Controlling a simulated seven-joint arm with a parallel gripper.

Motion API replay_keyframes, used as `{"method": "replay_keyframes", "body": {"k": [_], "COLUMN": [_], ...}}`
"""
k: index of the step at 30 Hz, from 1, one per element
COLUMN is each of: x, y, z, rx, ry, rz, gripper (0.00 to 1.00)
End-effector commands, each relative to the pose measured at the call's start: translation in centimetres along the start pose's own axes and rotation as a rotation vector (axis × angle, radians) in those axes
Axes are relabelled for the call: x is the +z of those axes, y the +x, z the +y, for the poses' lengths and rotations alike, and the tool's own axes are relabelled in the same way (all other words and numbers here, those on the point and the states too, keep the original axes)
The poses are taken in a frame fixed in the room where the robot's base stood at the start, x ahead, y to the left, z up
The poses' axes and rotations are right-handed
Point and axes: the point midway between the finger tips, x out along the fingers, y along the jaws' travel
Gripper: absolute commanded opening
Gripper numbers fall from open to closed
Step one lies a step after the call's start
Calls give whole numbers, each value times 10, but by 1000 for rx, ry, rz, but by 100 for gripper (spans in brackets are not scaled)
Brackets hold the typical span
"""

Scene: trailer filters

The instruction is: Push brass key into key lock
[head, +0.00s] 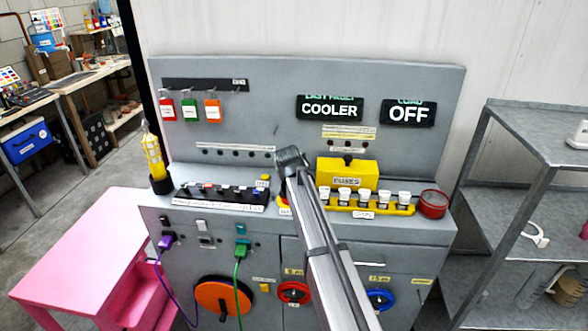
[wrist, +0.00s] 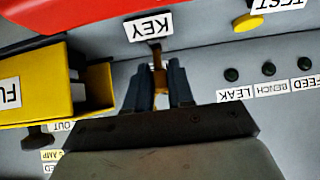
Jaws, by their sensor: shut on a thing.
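My gripper (wrist: 160,68) is shut on the brass key (wrist: 159,80), which shows as a small brass-coloured piece between the two blue-grey fingers in the wrist view. Just beyond the key is a small dark part below a white KEY label (wrist: 148,27). It appears to be the key lock, but I cannot tell whether the key is inside it or only in front of it. In the head view my arm hides the fingers, the key and the lock.
The yellow fuse box (head: 347,172) stands right of my arm, with white fuses (head: 364,197) before it; it is close at left in the wrist view (wrist: 30,88). A red surface (wrist: 80,12) is near the wrist view's top. A switch strip (head: 220,195) lies left of my arm.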

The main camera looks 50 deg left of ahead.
Motion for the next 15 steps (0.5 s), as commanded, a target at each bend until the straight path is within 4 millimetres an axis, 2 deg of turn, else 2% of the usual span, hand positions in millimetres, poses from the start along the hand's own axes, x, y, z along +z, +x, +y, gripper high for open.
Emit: {"method": "replay_keyframes", "body": {"k": [15], "x": [8], "y": [7], "z": [0], "rx": [0], "ry": [0], "rz": [1], "gripper": [0]}}
